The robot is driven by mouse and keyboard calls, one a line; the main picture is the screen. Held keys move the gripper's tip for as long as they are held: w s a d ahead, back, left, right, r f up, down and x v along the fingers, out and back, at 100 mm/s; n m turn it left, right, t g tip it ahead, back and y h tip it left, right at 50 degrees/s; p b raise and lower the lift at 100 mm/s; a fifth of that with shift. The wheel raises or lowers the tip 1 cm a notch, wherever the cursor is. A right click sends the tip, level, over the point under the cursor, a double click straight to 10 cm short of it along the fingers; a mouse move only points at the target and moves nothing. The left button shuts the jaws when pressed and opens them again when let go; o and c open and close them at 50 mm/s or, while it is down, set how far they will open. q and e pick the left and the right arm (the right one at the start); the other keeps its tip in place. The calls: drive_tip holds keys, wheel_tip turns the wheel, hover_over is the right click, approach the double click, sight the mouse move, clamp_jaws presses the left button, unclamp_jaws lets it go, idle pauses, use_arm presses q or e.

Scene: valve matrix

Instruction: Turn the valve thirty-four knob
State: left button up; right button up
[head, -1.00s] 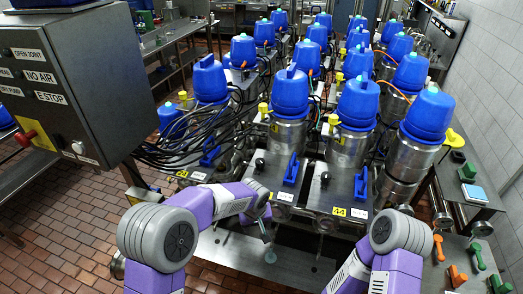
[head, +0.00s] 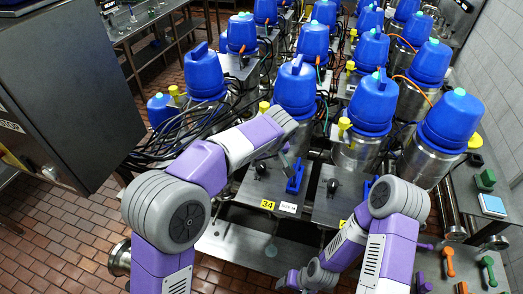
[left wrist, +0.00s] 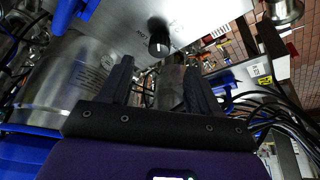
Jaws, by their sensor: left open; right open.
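The valve thirty-four plate (head: 275,190) carries a yellow "34" label (head: 267,205) in the head view. A small black knob (head: 259,168) stands on it, left of an upright blue handle (head: 295,176). My left gripper (head: 287,160) is above this plate, near the blue handle, open and empty. In the left wrist view, a black knob (left wrist: 159,43) lies beyond and between my left gripper's fingers (left wrist: 160,85), apart from them; it appears to be the same knob. My right gripper (head: 292,280) is open, low at the front, away from the plate.
Blue-capped valves (head: 294,88) stand in rows behind, with black cables (head: 165,140) at left. A neighbouring plate (head: 335,208) with its own black knob (head: 332,186) is at right. A grey control cabinet (head: 75,90) is at left. Coloured handles (head: 447,262) lie on the right bench.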

sight(261, 165)
use_arm(q)
drive_tip(key=shift+w+a+f, duration=0.2)
drive_tip(key=shift+w+f, duration=0.75)
drive_tip(key=shift+w, duration=0.05)
drive_tip(key=f, duration=0.3)
drive_tip(key=shift+s+a+p, duration=0.1)
drive_tip(key=shift+a+p, duration=0.1)
drive_tip(key=shift+p, duration=0.15)
drive_tip(key=x, duration=0.2)
drive_tip(key=shift+w+f, duration=0.2)
drive_tip(key=shift+w, duration=0.25)
drive_tip(key=shift+s, duration=0.2)
use_arm(e)
drive_tip(key=shift+w+r, duration=0.15)
drive_tip(key=shift+r, duration=0.3)
use_arm(q)
drive_tip(key=shift+w, duration=0.1)
drive_tip(key=c, duration=1)
drive_tip(key=shift+c, duration=0.2)
